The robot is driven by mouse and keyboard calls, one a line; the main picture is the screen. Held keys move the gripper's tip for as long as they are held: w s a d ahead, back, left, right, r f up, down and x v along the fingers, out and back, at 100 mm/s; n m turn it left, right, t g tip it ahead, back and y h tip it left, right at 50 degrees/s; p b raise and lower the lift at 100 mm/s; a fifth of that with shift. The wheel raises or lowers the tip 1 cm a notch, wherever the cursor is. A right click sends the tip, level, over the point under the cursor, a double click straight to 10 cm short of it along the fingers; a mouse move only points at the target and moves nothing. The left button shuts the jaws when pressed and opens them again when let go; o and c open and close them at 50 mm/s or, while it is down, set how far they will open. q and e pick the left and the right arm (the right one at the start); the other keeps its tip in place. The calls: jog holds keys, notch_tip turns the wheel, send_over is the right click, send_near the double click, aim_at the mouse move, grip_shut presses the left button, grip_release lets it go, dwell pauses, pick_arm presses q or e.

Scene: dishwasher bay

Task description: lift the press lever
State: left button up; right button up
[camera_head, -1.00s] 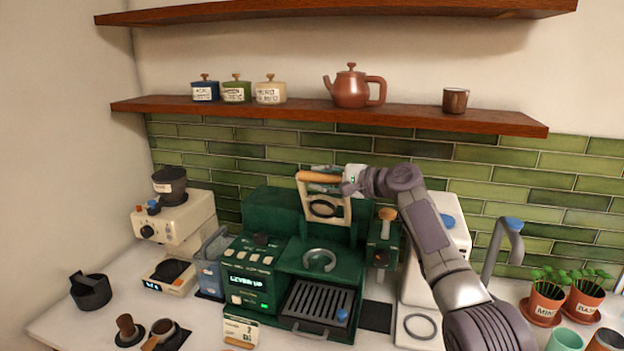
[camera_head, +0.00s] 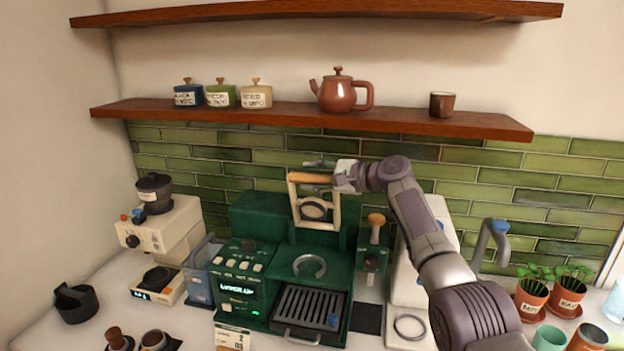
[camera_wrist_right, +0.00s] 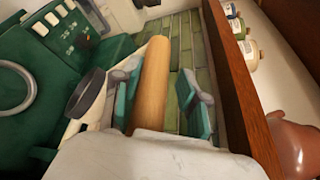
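The press lever (camera_head: 335,213) is a cream frame with a wooden bar handle (camera_head: 309,178). It stands raised at the top of the green press machine (camera_head: 262,219). My right gripper (camera_head: 321,177) is at the right part of the handle, with one finger above it and one below. In the right wrist view the wooden handle (camera_wrist_right: 152,85) runs between the two teal finger pads. A gap shows between the handle and the right-hand pad, so the gripper is open around it. Whether the other pad touches is hard to tell. My left gripper is not in view.
A wooden shelf (camera_head: 430,122) with a teapot (camera_head: 340,93) and jars runs above the lever. A cream grinder (camera_head: 165,228) stands left of the machine. A small green unit with a wooden knob (camera_head: 376,220) and a white appliance (camera_head: 437,215) stand right.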

jog(key=shift+o, duration=0.4)
jog(key=shift+w+f, duration=0.15)
jog(key=shift+f, duration=0.05)
jog(key=shift+d, duration=0.1)
jog(key=v, duration=1.2)
